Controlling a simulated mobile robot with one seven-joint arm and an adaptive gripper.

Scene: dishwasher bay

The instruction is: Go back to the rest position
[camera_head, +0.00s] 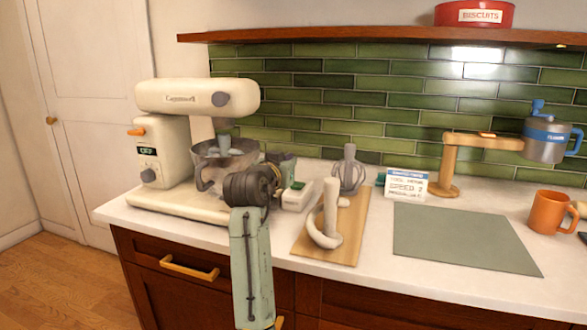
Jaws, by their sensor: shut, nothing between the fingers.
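My arm rises from the bottom of the head view as a grey-green link with a dark joint at its top, in front of the stand mixer's bowl. Beyond that joint only a small part of the arm shows. The arm covers the bowl's front right side.
Further right are a wooden stand (447,165), a blue-banded jug (546,143), a grey-green mat (462,238) and an orange mug (549,212).

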